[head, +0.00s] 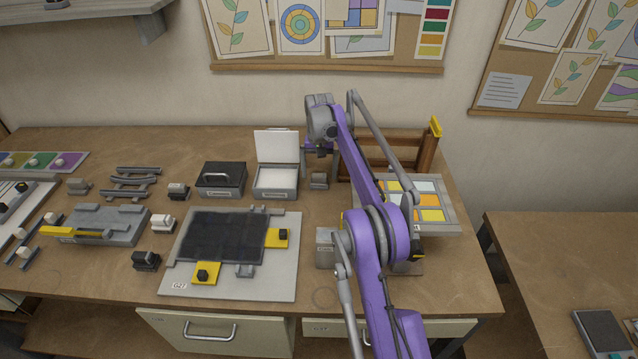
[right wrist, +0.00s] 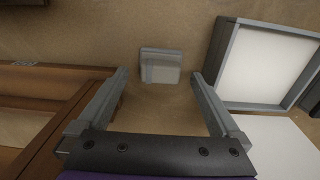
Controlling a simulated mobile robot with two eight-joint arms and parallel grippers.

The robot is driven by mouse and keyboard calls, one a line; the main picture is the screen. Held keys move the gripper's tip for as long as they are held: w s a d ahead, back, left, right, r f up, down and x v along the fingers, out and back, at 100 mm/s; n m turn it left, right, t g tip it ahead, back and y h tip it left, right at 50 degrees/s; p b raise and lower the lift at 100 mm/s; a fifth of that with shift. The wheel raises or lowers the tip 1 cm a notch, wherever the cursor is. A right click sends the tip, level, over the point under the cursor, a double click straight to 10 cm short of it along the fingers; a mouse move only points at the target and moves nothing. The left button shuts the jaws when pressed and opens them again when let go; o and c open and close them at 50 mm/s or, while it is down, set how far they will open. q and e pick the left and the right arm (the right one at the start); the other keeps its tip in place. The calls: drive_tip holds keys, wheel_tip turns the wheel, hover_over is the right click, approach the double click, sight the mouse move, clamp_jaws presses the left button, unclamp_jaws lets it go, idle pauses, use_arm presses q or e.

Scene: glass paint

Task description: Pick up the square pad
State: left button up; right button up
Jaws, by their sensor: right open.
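A small grey block with a square pale face, which looks like the square pad (head: 319,180), sits on the workbench right of the open white-lined box. In the right wrist view the block (right wrist: 160,68) lies flat, between and just beyond my fingertips. My right gripper (head: 320,157) is open and empty above and behind it, with a finger to each side. In the right wrist view the gripper (right wrist: 160,80) shows a clear gap around the block; no finger touches it. My left gripper is not in view.
The open box (head: 274,195) with a white lining stands close left of the block. A wooden rack (head: 427,155) stands on the right, behind a tray of coloured panes (head: 450,217). A dark panel (head: 222,235) lies on a grey board (head: 250,284). A closed black box (head: 219,177) is further left.

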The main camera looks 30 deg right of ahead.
sight(319, 174)
drive_tip(key=shift+f, duration=0.95)
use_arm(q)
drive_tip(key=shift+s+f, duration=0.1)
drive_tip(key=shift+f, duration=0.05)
use_arm(e)
drive_tip(key=shift+c, duration=0.2)
drive_tip(key=c, duration=1.3)
wheel_tip(319, 174, up, 10)
drive_tip(key=shift+r+p, duration=0.1)
drive_tip(key=shift+p, duration=0.8)
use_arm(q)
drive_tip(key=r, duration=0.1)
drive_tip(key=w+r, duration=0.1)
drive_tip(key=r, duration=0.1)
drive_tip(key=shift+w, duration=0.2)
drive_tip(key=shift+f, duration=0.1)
